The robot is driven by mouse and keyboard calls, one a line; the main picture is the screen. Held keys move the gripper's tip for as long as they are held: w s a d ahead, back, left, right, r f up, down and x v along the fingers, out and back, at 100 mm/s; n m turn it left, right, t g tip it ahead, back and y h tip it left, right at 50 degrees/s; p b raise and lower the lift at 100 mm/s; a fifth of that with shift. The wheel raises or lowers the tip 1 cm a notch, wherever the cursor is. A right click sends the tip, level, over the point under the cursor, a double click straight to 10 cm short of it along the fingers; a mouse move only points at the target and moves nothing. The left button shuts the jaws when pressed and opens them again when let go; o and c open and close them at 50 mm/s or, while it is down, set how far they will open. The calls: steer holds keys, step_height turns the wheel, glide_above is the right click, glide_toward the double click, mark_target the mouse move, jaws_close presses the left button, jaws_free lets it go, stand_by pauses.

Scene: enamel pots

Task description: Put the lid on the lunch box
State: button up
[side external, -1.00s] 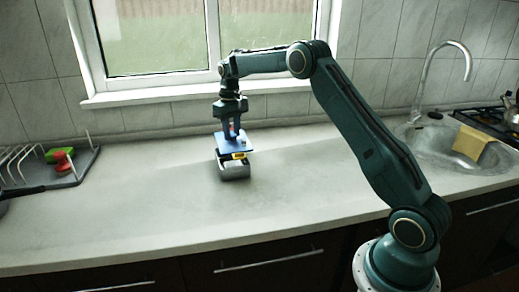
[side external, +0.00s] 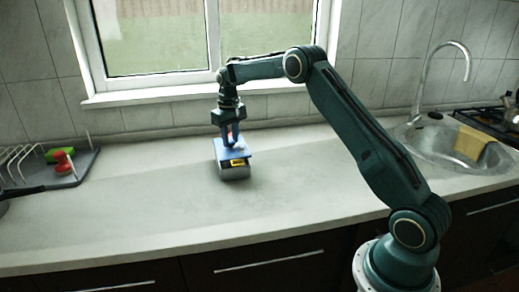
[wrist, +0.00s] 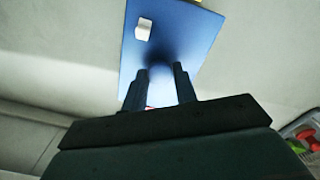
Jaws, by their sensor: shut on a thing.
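The lid (side external: 228,156) is a flat blue plate. It lies over the grey lunch box (side external: 236,173) on the counter, looking roughly level and in line with it. I cannot tell whether lid and box touch all round. A yellow patch (side external: 238,162) shows at the front, just under the lid's edge. My gripper (side external: 231,143) points down and is shut on the lid from above; the part between the fingers is mostly hidden. In the wrist view the fingers (wrist: 160,72) meet the blue lid (wrist: 195,40), which has a small white block (wrist: 143,30) on it.
A dish rack (side external: 75,170) with a red item (side external: 63,161) and a green item (side external: 58,154) stands at the left. A sink (side external: 455,148) with a tap (side external: 467,65) and a yellow cloth (side external: 471,142) is at the right. The counter (side external: 140,205) around the box is clear.

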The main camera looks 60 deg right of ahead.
mark_target(231, 141)
steer(key=shift+f, duration=0.8)
steer(key=shift+f, duration=0.75)
stand_by(1.3)
steer(key=o, duration=1)
steer(key=shift+c, duration=0.2)
steer(key=shift+r, duration=0.15)
step_height(231, 141, up, 14)
steer(key=shift+f, duration=0.25)
steer(key=shift+s+r, duration=0.1)
